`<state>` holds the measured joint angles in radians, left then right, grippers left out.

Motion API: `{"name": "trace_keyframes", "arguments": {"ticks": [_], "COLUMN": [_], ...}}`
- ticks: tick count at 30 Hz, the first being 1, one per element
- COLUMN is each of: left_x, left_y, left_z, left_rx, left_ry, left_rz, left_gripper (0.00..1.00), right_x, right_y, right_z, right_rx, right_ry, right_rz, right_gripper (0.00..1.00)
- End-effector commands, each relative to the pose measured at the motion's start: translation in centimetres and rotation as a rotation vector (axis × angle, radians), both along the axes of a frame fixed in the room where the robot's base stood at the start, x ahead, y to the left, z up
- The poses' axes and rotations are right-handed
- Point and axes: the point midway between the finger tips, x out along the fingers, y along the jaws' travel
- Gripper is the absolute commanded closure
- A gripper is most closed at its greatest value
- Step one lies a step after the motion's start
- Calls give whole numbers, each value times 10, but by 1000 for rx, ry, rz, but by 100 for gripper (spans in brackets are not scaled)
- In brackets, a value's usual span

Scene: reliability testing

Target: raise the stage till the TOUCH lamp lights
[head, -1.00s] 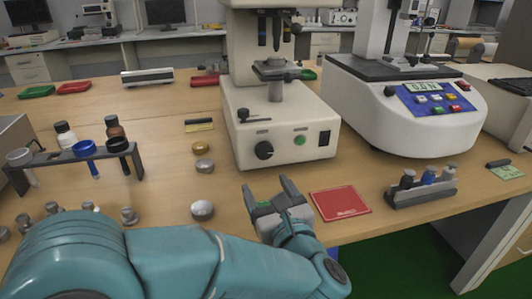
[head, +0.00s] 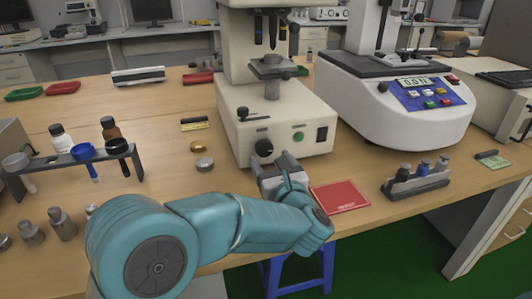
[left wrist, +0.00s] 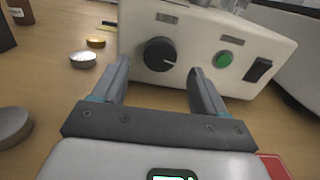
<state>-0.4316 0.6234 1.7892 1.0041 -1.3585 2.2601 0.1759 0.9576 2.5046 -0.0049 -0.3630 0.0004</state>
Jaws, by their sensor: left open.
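A white tester (head: 275,125) stands on the bench in the middle of the head view. Its small grey stage (head: 272,68) sits on a post below the upper head. A black knob (head: 264,148) is on its front, with a green round lamp or button (head: 298,136) and a black switch (head: 321,134) to the right. The knob also shows in the left wrist view (left wrist: 159,54). My left gripper (head: 275,163) is open in front of the knob, its fingers to either side of it in the wrist view (left wrist: 159,75); contact cannot be told. My right gripper is not seen.
A red card (head: 340,197) lies right of the gripper. A rack of small bottles (head: 416,180) is farther right. A tube rack (head: 75,158) and metal weights (head: 62,224) stand on the left. A second tester (head: 400,110) is at the right.

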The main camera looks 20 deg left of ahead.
Motion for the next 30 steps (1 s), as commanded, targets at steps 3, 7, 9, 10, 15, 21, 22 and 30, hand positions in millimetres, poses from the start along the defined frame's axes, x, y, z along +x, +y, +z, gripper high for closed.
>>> {"name": "trace_keyframes", "arguments": {"ticks": [3,7,9,10,15,21,22,30], "left_x": [18,30,33,34,35,35,35,35], "left_y": [14,22,24,25,26,26,26,26], "left_z": [-1,-1,-1,0,0,0,0,-1], "left_rx": [0,-1,0,0,1,1,1,7], "left_ry": [0,1,1,1,1,1,1,4], "left_rz": [2,1,-2,-2,-3,-3,-3,-2], "left_gripper": [27,27,27,27,27,57,66,84], "right_x": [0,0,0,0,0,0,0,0], "right_y": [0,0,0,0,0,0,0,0], "right_z": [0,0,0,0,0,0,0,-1], "right_rx": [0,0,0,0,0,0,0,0], "right_ry": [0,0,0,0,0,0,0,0], "right_rz": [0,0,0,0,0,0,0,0], "right_gripper": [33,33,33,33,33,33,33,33]}}
